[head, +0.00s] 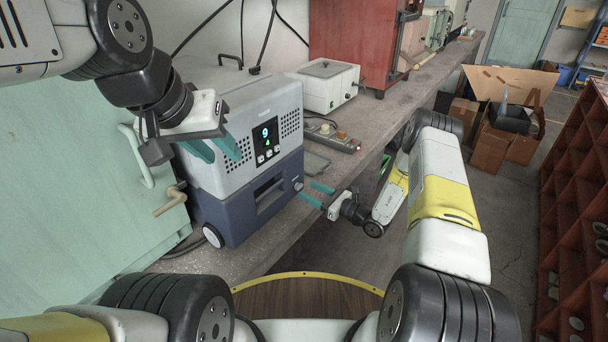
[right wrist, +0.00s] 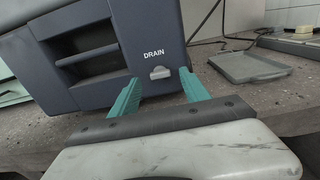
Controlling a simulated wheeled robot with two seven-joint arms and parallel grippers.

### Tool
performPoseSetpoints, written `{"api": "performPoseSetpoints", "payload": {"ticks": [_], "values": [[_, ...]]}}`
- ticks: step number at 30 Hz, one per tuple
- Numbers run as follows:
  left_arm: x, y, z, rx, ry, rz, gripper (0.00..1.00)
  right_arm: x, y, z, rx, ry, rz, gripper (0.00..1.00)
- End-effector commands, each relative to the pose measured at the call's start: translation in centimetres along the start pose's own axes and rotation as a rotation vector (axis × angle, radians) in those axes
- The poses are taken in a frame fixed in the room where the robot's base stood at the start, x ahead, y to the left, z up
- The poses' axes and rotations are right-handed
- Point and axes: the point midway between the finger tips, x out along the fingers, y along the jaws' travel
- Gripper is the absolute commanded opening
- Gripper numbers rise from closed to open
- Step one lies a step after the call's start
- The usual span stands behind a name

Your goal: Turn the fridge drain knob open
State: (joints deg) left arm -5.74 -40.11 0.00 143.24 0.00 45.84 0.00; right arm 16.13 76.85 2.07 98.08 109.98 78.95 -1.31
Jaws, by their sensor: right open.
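The fridge (head: 250,105) is a box with a light grey upper body and a dark blue lower part, standing on the bench. Its small light grey drain knob (right wrist: 160,73) sits under the word DRAIN in the right wrist view. In the head view the knob (head: 298,186) is at the lower right of the front. My right gripper (head: 311,192) is open in front of the knob. In the right wrist view its teal fingers (right wrist: 158,82) are on either side of the knob; contact cannot be told. My left gripper (head: 222,156) is open and empty before the fridge's upper left.
A flat grey plate (right wrist: 248,66) lies right of the fridge. A pale green cabinet (head: 75,190) is at left. Cardboard boxes (head: 490,148) are on the floor.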

Motion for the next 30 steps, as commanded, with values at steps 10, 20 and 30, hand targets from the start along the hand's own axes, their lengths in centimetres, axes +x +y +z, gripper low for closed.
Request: {"api": "performPoseSetpoints", "payload": {"ticks": [10,20,30], "values": [[0.0,0.0,0.0,0.000,0.000,0.000,0.34,3.0,0.0,0.0,0.000,0.000,0.000,0.55],[0.0,0.0,0.0,0.000,0.000,0.000,0.34,3.0,0.0,0.0,-0.001,0.000,0.000,0.31],[0.0,0.0,0.0,0.000,0.000,0.000,0.34,3.0,0.0,0.1,0.004,0.000,0.000,0.00]]}}
